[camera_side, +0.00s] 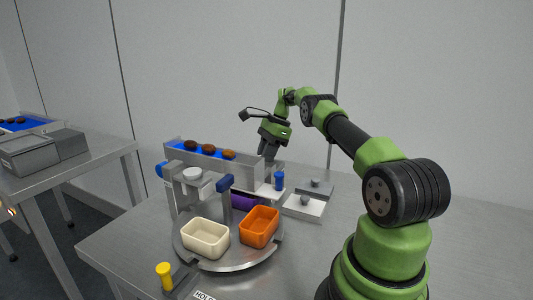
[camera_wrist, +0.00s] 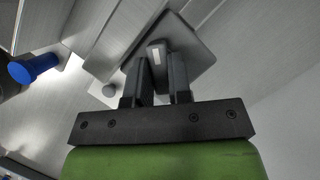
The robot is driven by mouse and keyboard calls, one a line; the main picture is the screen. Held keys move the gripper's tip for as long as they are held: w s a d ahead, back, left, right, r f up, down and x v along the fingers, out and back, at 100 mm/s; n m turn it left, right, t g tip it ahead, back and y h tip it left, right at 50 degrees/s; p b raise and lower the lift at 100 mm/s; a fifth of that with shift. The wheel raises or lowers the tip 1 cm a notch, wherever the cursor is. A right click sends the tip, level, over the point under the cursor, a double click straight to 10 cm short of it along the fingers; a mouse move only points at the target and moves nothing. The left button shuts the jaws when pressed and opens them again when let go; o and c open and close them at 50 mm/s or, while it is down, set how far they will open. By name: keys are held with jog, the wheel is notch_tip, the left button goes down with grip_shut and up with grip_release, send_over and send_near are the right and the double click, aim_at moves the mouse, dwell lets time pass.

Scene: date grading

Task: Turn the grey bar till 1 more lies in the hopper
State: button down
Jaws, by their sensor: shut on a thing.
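My gripper (camera_wrist: 156,72) has its two dark fingers shut on a grey bar (camera_wrist: 158,58) with a pale end mark. In the side view my gripper (camera_side: 267,154) is at the right end of the blue-floored trough (camera_side: 215,165), and the bar cannot be made out there. Three brown dates sit in a row on the trough: a left one (camera_side: 190,145), a middle one (camera_side: 208,149) and a right one (camera_side: 229,154) nearest my gripper. Which part is the hopper, and what lies in it, I cannot tell.
A cream bin (camera_side: 205,238) and an orange bin (camera_side: 260,226) stand on a round turntable (camera_side: 217,262). A blue knob (camera_side: 279,180) is below my gripper. White and grey slabs (camera_side: 304,208) with knobs lie to its right. A yellow knob (camera_side: 163,270) stands at front left.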

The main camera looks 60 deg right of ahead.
dwell(0.4)
jog(key=c, duration=1.3)
grip_release()
